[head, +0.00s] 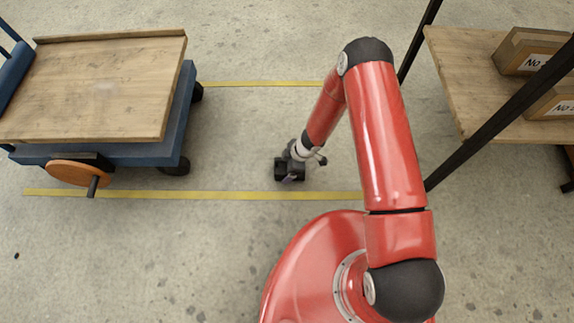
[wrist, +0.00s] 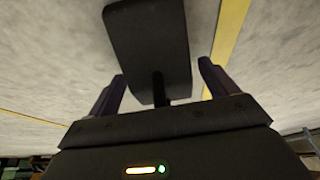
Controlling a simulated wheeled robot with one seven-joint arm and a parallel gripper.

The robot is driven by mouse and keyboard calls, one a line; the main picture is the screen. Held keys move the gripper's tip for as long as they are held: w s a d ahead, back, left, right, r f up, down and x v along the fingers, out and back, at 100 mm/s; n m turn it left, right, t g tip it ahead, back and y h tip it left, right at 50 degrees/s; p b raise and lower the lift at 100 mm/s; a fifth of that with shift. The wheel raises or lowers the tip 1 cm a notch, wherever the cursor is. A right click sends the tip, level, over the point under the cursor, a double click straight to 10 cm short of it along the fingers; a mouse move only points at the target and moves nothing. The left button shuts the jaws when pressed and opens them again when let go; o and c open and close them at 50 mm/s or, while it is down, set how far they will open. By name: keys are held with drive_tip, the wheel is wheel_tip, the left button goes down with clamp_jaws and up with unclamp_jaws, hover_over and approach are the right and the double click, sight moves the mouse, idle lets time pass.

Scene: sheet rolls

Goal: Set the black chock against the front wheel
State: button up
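The black chock (wrist: 148,40) shows in the wrist view as a dark block with a narrow stem (wrist: 158,88) towards my gripper. My gripper (wrist: 160,72) has its two dark fingers spread, one on each side of the stem, with gaps to it. In the head view my gripper (head: 291,172) is low over the floor between the yellow lines; I cannot separate the chock from it there. The blue cart with a wooden deck (head: 100,85) stands at the left. Its black wheels show at the near right corner (head: 174,168) and far right corner (head: 197,92), partly hidden by the frame.
An orange disc (head: 76,173) with a black rod is at the cart's near side. Yellow lines (head: 250,195) mark the floor. A wooden shelf (head: 462,75) with dark posts and cardboard boxes (head: 525,52) stands at the right. The floor between cart and gripper is clear.

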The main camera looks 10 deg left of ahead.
drive_tip(key=w+d+r+m+t+h+p, duration=0.15)
drive_tip(key=w+d+r+m, duration=0.35)
drive_tip(key=r, duration=0.8)
drive_tip(key=w+d+r+t+h+p, duration=0.1)
drive_tip(key=w+d+r+t, duration=0.25)
drive_tip(key=d+r, duration=0.65)
drive_tip(key=w+d+r+m+t+h+p, duration=0.2)
drive_tip(key=w+d+r+m, duration=0.15)
drive_tip(key=r, duration=1.25)
drive_tip(key=s+d+r+m+h, duration=0.1)
drive_tip(key=s+d+r+m, duration=0.2)
drive_tip(key=s+d+r, duration=0.3)
drive_tip(key=s+d+r+m+h, duration=0.1)
drive_tip(key=s+d+r+m, duration=0.25)
drive_tip(key=r, duration=0.55)
drive_tip(key=s+r+m+y, duration=0.1)
drive_tip(key=s+r+m, duration=0.1)
drive_tip(key=s, duration=0.6)
drive_tip(key=s+a+r+m+y, duration=0.1)
drive_tip(key=s+r+m, duration=0.1)
drive_tip(key=s, duration=0.7)
drive_tip(key=shift+r+m, duration=0.15)
drive_tip(key=shift+m, duration=0.65)
